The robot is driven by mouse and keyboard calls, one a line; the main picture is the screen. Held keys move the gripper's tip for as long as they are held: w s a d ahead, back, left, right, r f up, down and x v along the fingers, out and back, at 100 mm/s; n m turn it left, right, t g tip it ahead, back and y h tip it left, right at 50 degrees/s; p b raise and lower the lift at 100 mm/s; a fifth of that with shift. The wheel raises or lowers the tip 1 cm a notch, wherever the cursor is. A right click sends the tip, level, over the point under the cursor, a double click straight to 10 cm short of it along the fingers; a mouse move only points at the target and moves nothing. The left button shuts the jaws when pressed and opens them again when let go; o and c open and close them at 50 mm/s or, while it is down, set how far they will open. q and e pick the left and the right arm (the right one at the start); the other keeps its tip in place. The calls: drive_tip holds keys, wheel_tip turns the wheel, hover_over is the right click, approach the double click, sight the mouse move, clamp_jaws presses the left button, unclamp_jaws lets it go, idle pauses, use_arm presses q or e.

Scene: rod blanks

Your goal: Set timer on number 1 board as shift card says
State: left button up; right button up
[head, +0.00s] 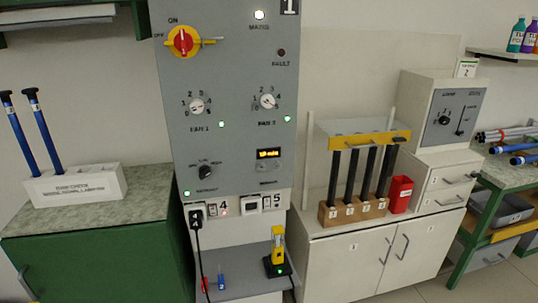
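The number 1 board is a tall grey panel (228,110) with a "1" plate at its top right. Its timer has a small lit amber display (268,153), too small to read surely, with a small control (262,167) under it. A red and yellow main switch (183,41), two white fan dials (197,106) (268,101) and a black dial (206,172) are also on the board. The white lamp (259,15) is lit; the fault lamp (281,53) looks dark. I cannot make out a shift card. Neither of my grippers is in view.
Below the board are sockets (197,217) and a shelf with a yellow device (278,247). A green cabinet (100,220) with a white holder (75,186) of blue rods stands left. Right are a rod rack (353,209), a red bin (400,194) and a second control box (443,115).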

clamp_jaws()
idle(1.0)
